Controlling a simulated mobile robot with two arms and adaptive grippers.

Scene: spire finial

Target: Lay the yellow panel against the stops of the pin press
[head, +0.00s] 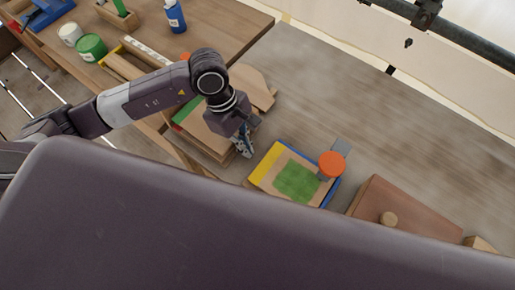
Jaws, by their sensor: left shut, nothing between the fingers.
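A yellow panel (264,162) shows as a yellow strip at the left of a small fixture, beside a tan surface with a green square (297,181). The fixture, which looks like the pin press, has a blue edge (331,192) on its right and an orange round knob (331,164) above it. I cannot tell whether the panel touches the stops. My left gripper (243,149) points down just left of the yellow panel, apart from it, shut and empty. My right gripper is not in view.
A wooden bench (225,28) at upper left holds a green can (91,47), a white can (70,34) and a blue bottle (175,17). A brown box (400,205) with a round wooden knob stands right of the fixture. The floor beyond is clear. My dark body hides the foreground.

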